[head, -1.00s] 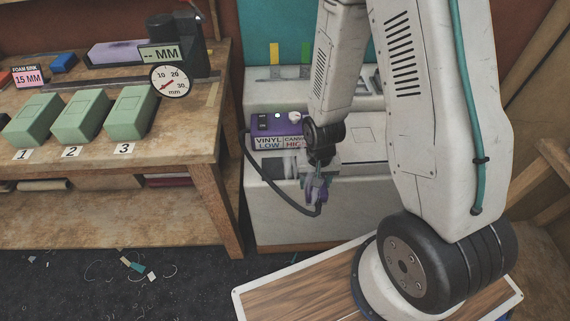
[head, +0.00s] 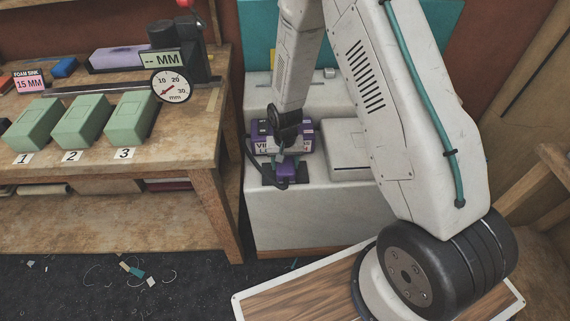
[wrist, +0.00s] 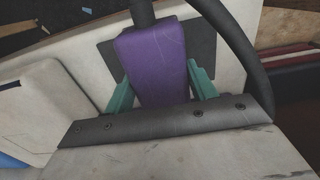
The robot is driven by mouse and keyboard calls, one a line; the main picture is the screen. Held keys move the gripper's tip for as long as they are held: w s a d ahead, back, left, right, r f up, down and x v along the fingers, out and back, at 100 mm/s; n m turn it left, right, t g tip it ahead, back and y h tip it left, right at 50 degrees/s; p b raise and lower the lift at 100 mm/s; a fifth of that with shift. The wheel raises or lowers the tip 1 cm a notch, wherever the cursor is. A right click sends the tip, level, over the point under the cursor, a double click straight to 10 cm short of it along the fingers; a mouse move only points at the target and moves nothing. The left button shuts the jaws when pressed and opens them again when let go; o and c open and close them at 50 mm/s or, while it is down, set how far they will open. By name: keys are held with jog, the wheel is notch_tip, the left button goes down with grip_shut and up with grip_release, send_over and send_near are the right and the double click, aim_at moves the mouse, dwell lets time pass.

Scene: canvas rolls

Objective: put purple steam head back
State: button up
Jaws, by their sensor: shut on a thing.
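The purple steam head (wrist: 152,60) is between the teal fingers of my gripper (wrist: 161,88) in the wrist view, and the gripper is shut on it. In the head view the steam head (head: 286,172) hangs below my gripper (head: 288,158), at the front left of the white cabinet. A dark square pad (wrist: 204,48) shows around and beneath the head on the white surface. I cannot tell whether the head touches the pad. The purple steamer box (head: 262,143) with its vinyl and canvas label stands behind, partly hidden by my arm.
A black hose (wrist: 242,48) curves close beside the steam head. A pale raised panel (head: 347,143) lies to the right on the white cabinet (head: 300,220). A wooden workbench (head: 190,150) with green blocks (head: 83,121) and a dial gauge (head: 172,86) stands at the left.

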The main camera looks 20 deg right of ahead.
jog(key=shift+f, duration=0.4)
jog(key=shift+f, duration=0.2)
jog(key=o, duration=0.9)
